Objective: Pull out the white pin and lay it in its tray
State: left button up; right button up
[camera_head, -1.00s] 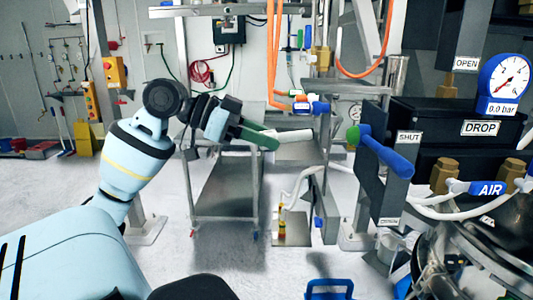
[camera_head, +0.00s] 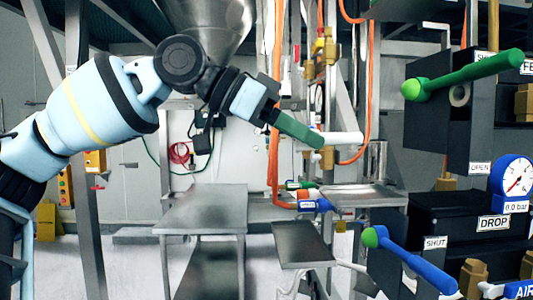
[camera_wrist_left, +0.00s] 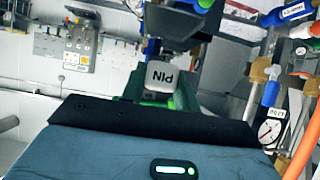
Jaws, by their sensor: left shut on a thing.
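My left gripper (camera_head: 308,142) has green fingers and is shut on the white pin (camera_head: 344,138). The pin points right from the fingertips, roughly level, in front of or beside the upright posts and brass fittings; I cannot tell whether it touches them. In the left wrist view the pin's white end (camera_wrist_left: 160,77), with an upside-down "PIN" label, sits between the fingers. A shallow metal tray (camera_head: 388,199) stands below and right of the gripper; I cannot tell whether it is the pin's tray. My right gripper is out of view.
A steel cart (camera_head: 205,215) and a small metal shelf (camera_head: 300,240) stand below. An orange hose (camera_head: 275,150) hangs near my fingers. A green lever (camera_head: 465,74), a blue lever (camera_head: 415,262) and a gauge (camera_head: 512,178) are at right. A metal cone (camera_head: 210,20) hangs above.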

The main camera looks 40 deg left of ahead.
aim_at(333, 197)
pick_arm(q)
jog(key=shift+s+d+r, duration=0.1)
jog(key=shift+d+r, duration=0.05)
jog(key=shift+d, duration=0.55)
jog(key=shift+s+d+r, duration=0.1)
jog(key=shift+d, duration=0.55)
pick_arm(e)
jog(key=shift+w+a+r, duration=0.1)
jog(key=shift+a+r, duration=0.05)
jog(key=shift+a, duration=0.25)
pick_arm(q)
jog(key=shift+w, duration=0.1)
